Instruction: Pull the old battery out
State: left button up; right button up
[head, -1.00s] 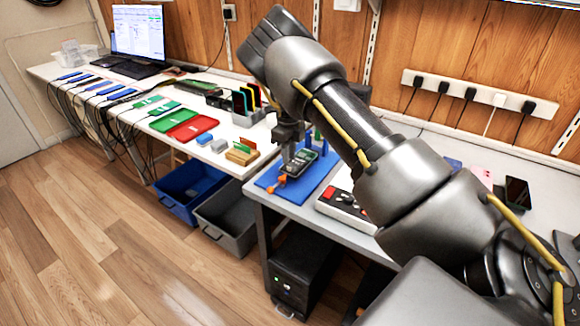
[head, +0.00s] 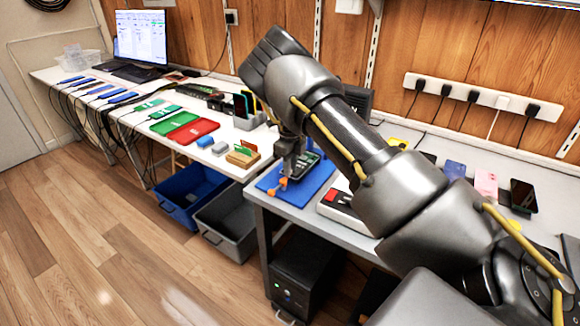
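A dark phone with its inside partly showing (head: 308,160) sits on a blue mat (head: 318,188) on the grey bench. An orange clamp or knob (head: 283,183) stands at its near left corner. My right gripper (head: 289,172) points down at the phone's left side, coming in from the right under its large arm. Its fingertips are small and partly lost against the phone, so I cannot tell whether they are open, shut or touching it. I cannot make out the battery; the gripper and arm may cover it. My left gripper is not in view.
A white and black device with a red part (head: 338,207) lies right of the mat. Green (head: 182,122) and red (head: 193,132) trays lie on the white table. Blue (head: 190,190) and grey (head: 228,222) crates stand below. Phones (head: 486,184) lie at right.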

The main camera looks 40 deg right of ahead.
grip_shut()
jog(key=shift+r, duration=0.15)
dwell(0.4)
jog(key=shift+r+p, duration=2.95)
jog(key=shift+r, duration=0.45)
